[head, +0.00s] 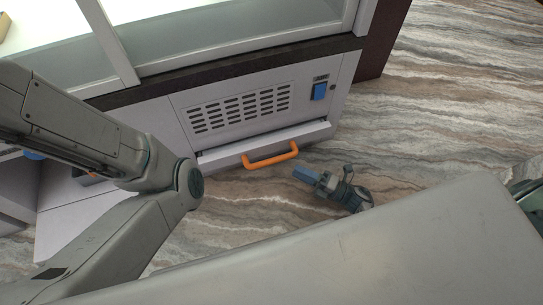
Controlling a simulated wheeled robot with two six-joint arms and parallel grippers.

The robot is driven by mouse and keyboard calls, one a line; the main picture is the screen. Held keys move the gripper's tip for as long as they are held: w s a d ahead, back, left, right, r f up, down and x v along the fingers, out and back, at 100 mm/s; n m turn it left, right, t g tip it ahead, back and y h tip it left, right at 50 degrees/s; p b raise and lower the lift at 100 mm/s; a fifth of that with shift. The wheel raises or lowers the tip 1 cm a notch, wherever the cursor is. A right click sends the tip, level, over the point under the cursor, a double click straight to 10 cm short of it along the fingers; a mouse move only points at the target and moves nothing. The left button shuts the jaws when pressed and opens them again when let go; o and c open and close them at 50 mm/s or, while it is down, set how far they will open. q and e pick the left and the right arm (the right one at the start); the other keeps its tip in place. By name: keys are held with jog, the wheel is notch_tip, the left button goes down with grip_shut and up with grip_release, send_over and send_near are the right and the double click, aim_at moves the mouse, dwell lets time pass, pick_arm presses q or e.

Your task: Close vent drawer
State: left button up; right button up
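The vent drawer (224,154) is low in the white counter front, below a slotted vent panel (240,108). It stands out from the front, with a dark gap along its top edge. Its orange handle (270,160) faces out toward me. My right gripper (304,174) is just right of and below the handle in the picture, apart from it. Its blue fingertips point left toward the drawer front and look closed together, with nothing between them. My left arm crosses the left side; its gripper is not visible.
A blue switch (319,91) is on the panel at upper right. The glass display case (230,30) rises above, over a dark ledge (220,75). Bare striped floor (450,100) lies to the right. Another low white unit (80,215) is partly hidden behind my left arm.

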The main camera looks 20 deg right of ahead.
aim_at(275, 159)
jog(key=b+x, duration=0.2)
jog(key=x, duration=0.6)
jog(key=shift+w+a+f+b, duration=0.1)
jog(key=shift+w+a+b, duration=0.1)
jog(key=shift+w+b, duration=0.1)
jog(key=shift+w+a, duration=0.3)
grip_shut()
